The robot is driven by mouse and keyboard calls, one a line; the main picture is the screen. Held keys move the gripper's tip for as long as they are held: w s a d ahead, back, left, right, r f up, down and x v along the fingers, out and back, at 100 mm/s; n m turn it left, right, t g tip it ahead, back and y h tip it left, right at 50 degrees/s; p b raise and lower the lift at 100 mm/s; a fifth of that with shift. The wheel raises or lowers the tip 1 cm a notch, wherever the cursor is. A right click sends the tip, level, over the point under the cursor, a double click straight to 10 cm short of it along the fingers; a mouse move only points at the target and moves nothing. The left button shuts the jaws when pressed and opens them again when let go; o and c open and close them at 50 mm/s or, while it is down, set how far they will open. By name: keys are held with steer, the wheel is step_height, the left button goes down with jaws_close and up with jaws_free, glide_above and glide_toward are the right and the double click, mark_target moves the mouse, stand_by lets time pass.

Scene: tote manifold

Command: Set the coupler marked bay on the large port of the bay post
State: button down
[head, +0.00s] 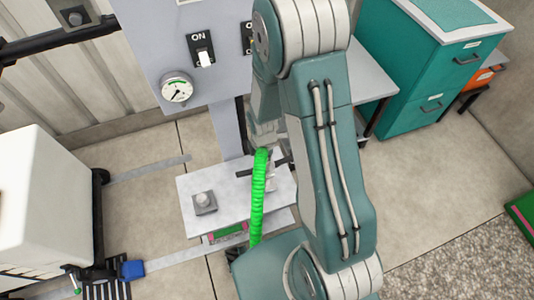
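A bright green ribbed hose (257,200) rises from beside my arm's base to the end of my arm. My gripper (266,150) is at the hose's upper end, above a pale shelf, and is mostly hidden behind my own arm. Its fingers are too small and covered to show open or shut. I cannot make out a coupler or a "bay" marking there. A grey post (228,130) with a panel stands behind the shelf. I cannot tell whether it is the bay post, and no large port is clear on it. A grey block with a round knob (204,202) sits on the shelf's left.
The pale shelf (187,222) has bare surface around the block. The panel carries an ON switch (201,50) and a gauge (176,90). A white box (45,200) stands left, with a blue fitting (132,270) near it. A teal cabinet (410,75) stands right. Floor between is open.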

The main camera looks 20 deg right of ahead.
mark_target(263, 170)
steer(key=shift+a+f, duration=0.5)
steer(key=shift+a, duration=0.25)
steer(key=shift+f, duration=0.3)
steer(key=shift+d+f, duration=0.45)
steer(key=shift+d, duration=0.25)
steer(key=shift+d+f, duration=0.3)
steer(key=shift+f, duration=0.2)
steer(key=shift+a+f, duration=0.75)
steer(key=shift+f, duration=0.2)
steer(key=shift+d+f, duration=0.45)
steer(key=shift+f, duration=0.5)
steer(key=shift+a, duration=0.2)
